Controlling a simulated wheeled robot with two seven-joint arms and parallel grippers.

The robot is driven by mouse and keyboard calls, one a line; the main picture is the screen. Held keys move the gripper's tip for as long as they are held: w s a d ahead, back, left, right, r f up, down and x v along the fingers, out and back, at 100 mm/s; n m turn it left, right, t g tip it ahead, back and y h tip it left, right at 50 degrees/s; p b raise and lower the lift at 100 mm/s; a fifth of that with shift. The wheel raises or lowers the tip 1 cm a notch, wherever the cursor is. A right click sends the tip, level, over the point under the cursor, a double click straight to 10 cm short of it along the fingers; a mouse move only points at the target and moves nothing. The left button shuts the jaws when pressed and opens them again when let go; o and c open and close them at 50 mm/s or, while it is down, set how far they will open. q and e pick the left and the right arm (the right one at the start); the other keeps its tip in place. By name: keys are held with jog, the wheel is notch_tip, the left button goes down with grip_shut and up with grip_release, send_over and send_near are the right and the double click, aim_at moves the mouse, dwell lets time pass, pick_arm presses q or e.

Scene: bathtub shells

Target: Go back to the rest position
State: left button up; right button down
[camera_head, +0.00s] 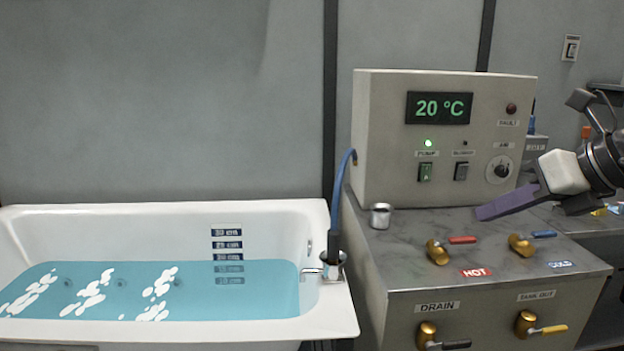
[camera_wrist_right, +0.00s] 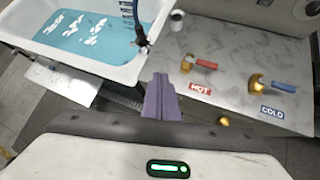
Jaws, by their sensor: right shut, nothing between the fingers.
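My right gripper (camera_head: 508,204) comes in from the right in the head view, with its purple fingers shut and empty. It is in front of the control box and above the grey counter, apart from the valves. In the right wrist view the shut purple fingers (camera_wrist_right: 161,98) point toward the tub and counter with nothing between them. My left gripper is not in view.
A white bathtub (camera_head: 170,208) with blue water stands at left. The control box (camera_head: 380,130) reads 20 °C. The counter (camera_head: 400,250) holds a metal cup (camera_head: 380,216), a red-handled HOT valve (camera_head: 438,252) and a blue-handled COLD valve (camera_head: 522,245). DRAIN (camera_head: 428,336) and TANK OUT (camera_head: 526,323) valves sit on its front.

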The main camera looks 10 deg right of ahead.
jog(key=s+a+f+m+y, duration=0.1)
jog(key=a+f+y, duration=0.25)
jog(key=a, duration=0.45)
jog(key=a+f+m+y, duration=0.25)
jog(key=a+y, duration=0.25)
jog(key=a, duration=0.3)
jog(key=s+a+f+m+y, duration=0.1)
jog(key=a+f+y, duration=0.2)
jog(key=a+y, duration=0.35)
jog(key=s+d+f+m+t+h, duration=0.1)
jog(key=d+f+m+t+h, duration=0.15)
jog(key=f+m+h, duration=0.7)
jog(key=s+d+f+m+t+h, duration=0.2)
jog(key=f+m+t+h, duration=0.2)
jog(key=f+m, duration=1)
jog(key=s+a+f+m+g+h, duration=0.2)
jog(key=s+f+m+g, duration=0.4)
jog(key=s+f, duration=1.1)
jog(key=shift+a+f+m+g, duration=0.4)
jog(key=shift+a+g, duration=0.05)
dwell(1.2)
